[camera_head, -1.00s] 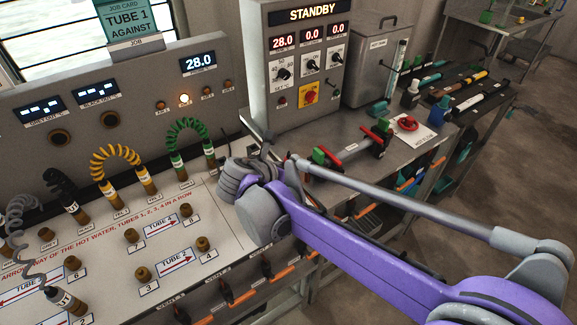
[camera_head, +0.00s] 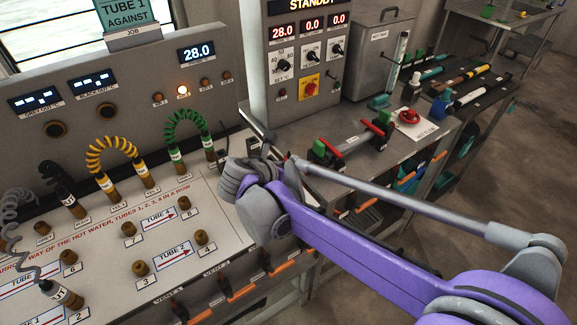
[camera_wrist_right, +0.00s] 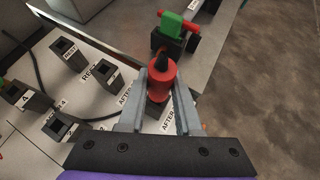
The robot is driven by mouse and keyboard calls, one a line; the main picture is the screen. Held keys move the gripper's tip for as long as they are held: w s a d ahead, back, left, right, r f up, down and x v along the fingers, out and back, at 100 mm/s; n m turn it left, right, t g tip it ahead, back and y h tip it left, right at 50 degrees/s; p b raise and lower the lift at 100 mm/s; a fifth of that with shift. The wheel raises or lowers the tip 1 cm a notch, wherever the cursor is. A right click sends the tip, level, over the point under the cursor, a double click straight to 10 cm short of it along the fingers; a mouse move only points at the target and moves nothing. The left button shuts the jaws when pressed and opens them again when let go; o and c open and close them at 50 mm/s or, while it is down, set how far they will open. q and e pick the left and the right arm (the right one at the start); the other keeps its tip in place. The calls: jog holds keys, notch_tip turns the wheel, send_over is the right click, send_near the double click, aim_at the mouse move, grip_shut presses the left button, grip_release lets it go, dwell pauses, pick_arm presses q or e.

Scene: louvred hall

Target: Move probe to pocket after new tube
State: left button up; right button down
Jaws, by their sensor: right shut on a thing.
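In the right wrist view my right gripper (camera_wrist_right: 157,92) is shut on the probe (camera_wrist_right: 157,82), which has a red body and a black upper end. The probe is over labels reading AFTER at the panel's edge; its lower end is hidden, so I cannot tell whether it sits in a pocket. Dark square pockets (camera_wrist_right: 64,52) stand to the left, one labelled REST; another pocket (camera_wrist_right: 103,71) is nearer the probe. In the head view my purple right arm reaches to the bench panel's right end, its gripper (camera_head: 266,143) small and partly hidden. My left gripper is not in view.
A green-and-red clamped tube (camera_head: 352,143) lies on the bench to the right of the gripper. The STANDBY control box (camera_head: 310,60) stands behind. Coiled yellow (camera_head: 107,150) and green (camera_head: 186,113) hoses stand on the panel at left. A dark cable (camera_wrist_right: 32,62) curves near the pockets.

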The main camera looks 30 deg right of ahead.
jog(key=c, duration=0.5)
grip_release()
pick_arm(q)
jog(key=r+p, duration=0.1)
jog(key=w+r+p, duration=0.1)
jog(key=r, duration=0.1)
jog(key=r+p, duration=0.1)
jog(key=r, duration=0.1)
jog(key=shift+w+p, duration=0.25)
jog(key=shift+p, duration=0.15)
pick_arm(e)
jog(key=a+r, duration=0.1)
jog(key=r, duration=0.1)
jog(key=s+a+r, duration=0.1)
jog(key=r, duration=0.1)
jog(key=a+r, duration=0.1)
jog(key=r, duration=0.1)
jog(key=shift+s+r, duration=0.15)
jog(key=shift+s, duration=0.15)
jog(key=shift+d, duration=0.1)
